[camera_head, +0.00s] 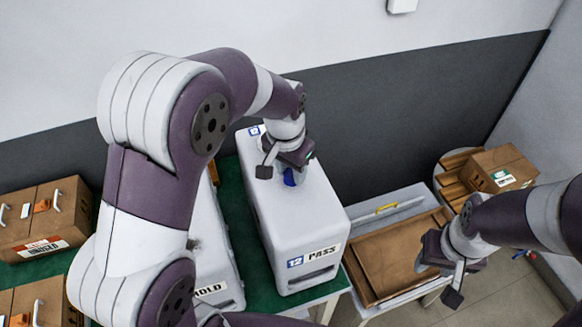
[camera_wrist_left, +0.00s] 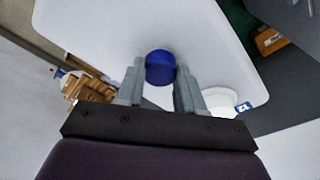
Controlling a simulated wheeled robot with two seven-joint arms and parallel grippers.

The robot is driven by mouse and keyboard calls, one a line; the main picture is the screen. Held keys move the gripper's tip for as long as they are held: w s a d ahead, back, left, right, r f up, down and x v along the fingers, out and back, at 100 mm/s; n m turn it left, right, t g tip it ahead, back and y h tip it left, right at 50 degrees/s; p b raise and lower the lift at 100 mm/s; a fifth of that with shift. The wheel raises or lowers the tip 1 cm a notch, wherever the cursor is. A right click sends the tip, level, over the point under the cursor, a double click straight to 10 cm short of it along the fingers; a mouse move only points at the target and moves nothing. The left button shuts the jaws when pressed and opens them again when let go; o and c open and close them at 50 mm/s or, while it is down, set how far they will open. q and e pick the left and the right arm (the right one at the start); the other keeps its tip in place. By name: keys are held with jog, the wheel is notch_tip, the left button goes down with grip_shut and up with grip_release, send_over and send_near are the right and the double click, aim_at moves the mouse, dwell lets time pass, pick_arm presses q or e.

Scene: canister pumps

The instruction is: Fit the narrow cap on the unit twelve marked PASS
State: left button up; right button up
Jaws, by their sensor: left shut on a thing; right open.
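The white unit twelve marked PASS (camera_head: 300,225) stands upright on the green table top, with a blue "12" label on its front and another on its top. My left gripper (camera_head: 289,172) is over its top, shut on a small blue cap (camera_head: 290,179). In the left wrist view the round blue cap (camera_wrist_left: 160,68) sits between the two grey fingers, against the white top of the unit (camera_wrist_left: 110,25). I cannot tell whether the cap touches the unit. A round white part (camera_wrist_left: 222,100) shows beside the right finger. My right gripper (camera_head: 432,262) is open and empty at the right.
A white unit marked HOLD (camera_head: 212,285) stands left of unit twelve, partly hidden by my left arm. Cardboard boxes (camera_head: 42,215) lie at the left. A brown tray (camera_head: 395,255) lies at the right, below my right gripper's side. Another box (camera_head: 500,168) sits at the far right.

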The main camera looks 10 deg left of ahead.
pick_arm(q)
jog(key=shift+f, duration=0.1)
jog(key=o, duration=1.5)
notch_tip(320, 180, up, 9)
jog(key=p, duration=0.7)
jog(key=shift+p, duration=0.4)
